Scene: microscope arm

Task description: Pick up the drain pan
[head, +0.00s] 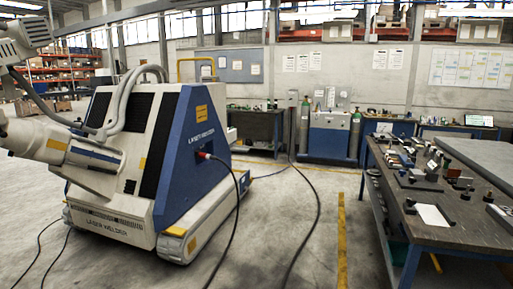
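I cannot make out a drain pan in the head view. The workbench (470,232) at the right carries several small dark metal parts, a white sheet (433,215) and small blocks, too small to name surely. Items on its lower shelf are mostly hidden. My gripper is not in view.
A large white and blue laser welder (190,137) fills the left, with a thick jointed arm at the left edge. Cables (316,215) cross the floor. A dark table (257,126), gas cylinders and a blue cabinet (328,137) stand at the back. The middle floor is otherwise open.

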